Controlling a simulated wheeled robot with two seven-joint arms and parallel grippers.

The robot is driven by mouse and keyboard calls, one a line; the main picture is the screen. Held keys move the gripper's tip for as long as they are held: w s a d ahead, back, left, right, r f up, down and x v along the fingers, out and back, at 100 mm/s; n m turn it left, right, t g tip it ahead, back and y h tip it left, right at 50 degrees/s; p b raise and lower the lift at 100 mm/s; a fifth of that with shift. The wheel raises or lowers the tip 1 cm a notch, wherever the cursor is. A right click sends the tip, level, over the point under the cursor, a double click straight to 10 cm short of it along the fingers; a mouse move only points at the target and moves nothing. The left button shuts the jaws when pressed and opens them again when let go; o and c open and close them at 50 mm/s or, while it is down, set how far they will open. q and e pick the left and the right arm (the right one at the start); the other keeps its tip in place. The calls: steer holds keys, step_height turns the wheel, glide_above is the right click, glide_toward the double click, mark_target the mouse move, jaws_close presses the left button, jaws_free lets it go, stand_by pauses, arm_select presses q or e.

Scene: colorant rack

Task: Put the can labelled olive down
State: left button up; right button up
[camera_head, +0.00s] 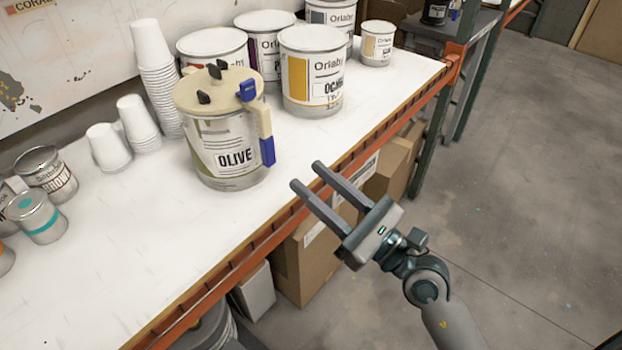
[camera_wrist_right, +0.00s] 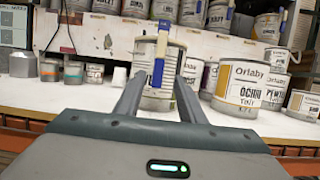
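The can labelled olive (camera_head: 228,150) stands upright on the white shelf top, with a beige lid fitting and a blue-tipped handle on its right side. My right gripper (camera_head: 306,174) is open and empty, to the right of the can and apart from it, over the shelf's front edge. In the right wrist view the olive can (camera_wrist_right: 152,65) shows beyond and between the open fingers (camera_wrist_right: 155,92), its blue handle facing me. My left gripper is not in view.
The ochre can (camera_head: 312,75) stands behind the olive can, with several other cans around it. Stacked white cups (camera_head: 155,75) and small tins (camera_head: 40,215) are to the left. The front of the white shelf top (camera_head: 140,265) is clear. An orange beam (camera_head: 245,268) runs along its edge.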

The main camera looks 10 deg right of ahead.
steer(key=shift+w, duration=0.1)
stand_by(0.5)
steer(key=w+d+f+m+h, duration=0.1)
steer(key=d+f+m+h, duration=0.15)
steer(key=f+m, duration=0.75)
steer(key=w+d+f+m+g+h, duration=0.15)
steer(key=f+m+h, duration=0.4)
steer(key=f, duration=0.85)
steer(key=w+d+f+m+h, duration=0.1)
steer(key=w+d+f+m, duration=0.1)
steer(key=f+m, duration=0.85)
steer(key=s+d+f+m+g+h, duration=0.15)
steer(key=s+f+m, duration=0.25)
steer(key=f, duration=0.5)
steer(key=s+f+m+g+h, duration=0.1)
steer(key=s+f+m+g, duration=0.3)
steer(key=f, duration=0.6)
steer(key=s+a+f+m+g, duration=0.1)
steer(key=s+f+m+g, duration=0.3)
steer(key=s+f, duration=1.1)
steer(key=s+m, duration=0.1)
steer(key=m, duration=0.1)
steer(key=shift+s+a+m, duration=0.35)
steer(key=shift+s+m, duration=0.05)
steer(key=shift+y, duration=0.25)
